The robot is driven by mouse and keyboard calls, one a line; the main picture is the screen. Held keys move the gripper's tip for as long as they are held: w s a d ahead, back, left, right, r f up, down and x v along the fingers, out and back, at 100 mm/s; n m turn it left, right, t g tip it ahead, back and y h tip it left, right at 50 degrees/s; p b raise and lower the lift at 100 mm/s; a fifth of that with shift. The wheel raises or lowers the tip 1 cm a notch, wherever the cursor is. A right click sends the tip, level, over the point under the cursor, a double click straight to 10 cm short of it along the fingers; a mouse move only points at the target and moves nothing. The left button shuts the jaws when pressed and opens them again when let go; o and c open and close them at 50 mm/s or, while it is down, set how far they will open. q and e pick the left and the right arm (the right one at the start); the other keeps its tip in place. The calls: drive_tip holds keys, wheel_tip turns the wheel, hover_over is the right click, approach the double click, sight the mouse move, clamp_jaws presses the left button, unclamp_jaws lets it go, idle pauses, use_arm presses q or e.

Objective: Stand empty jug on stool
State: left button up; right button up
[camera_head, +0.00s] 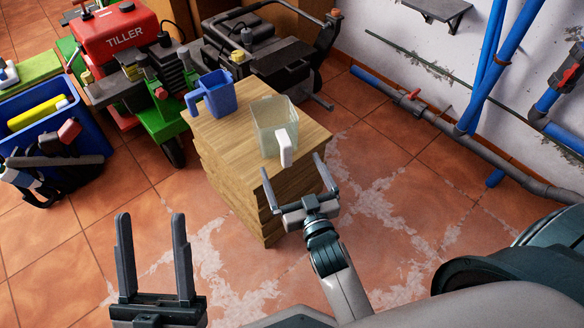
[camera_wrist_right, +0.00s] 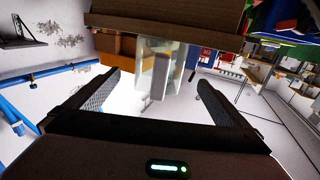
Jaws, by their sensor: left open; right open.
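A clear, see-through jug (camera_head: 272,122) with a white handle (camera_head: 284,148) stands upright on a wooden block-like stand (camera_head: 230,168). It looks empty. A blue jug (camera_head: 217,95) with its handle to the left stands behind it on the same top; its contents are unclear. My right gripper (camera_head: 293,166) is open and empty, just in front of the clear jug's handle and apart from it. In the upside-down right wrist view, the clear jug (camera_wrist_right: 160,68) shows between the open fingers. My left gripper (camera_head: 151,217) is open and empty over the floor. I see no separate, clearly recognisable stool.
A red and green tiller (camera_head: 128,40) and a black machine (camera_head: 262,52) stand behind the stand. A blue crate (camera_head: 45,125) with a yellow item is at the left. Blue pipes (camera_head: 490,65) run along the right wall. Tiled floor (camera_head: 400,215) right of the stand is clear.

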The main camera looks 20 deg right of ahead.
drive_tip(key=shift+s+a+r, duration=0.1)
drive_tip(key=shift+a+r, duration=0.15)
drive_tip(key=shift+r, duration=0.1)
drive_tip(key=s+a+r+n+t+y, duration=0.1)
drive_tip(key=s+a+r+t+y, duration=0.2)
drive_tip(key=s+r, duration=0.6)
drive_tip(key=s+a+r+n+t+y, duration=0.2)
drive_tip(key=s+a+r+y, duration=0.3)
drive_tip(key=s+r, duration=0.4)
wheel_tip(320, 180, up, 4)
drive_tip(key=shift+a+r+t+y, duration=0.1)
drive_tip(key=shift+a+t+y, duration=0.2)
drive_tip(key=shift+t+y, duration=0.55)
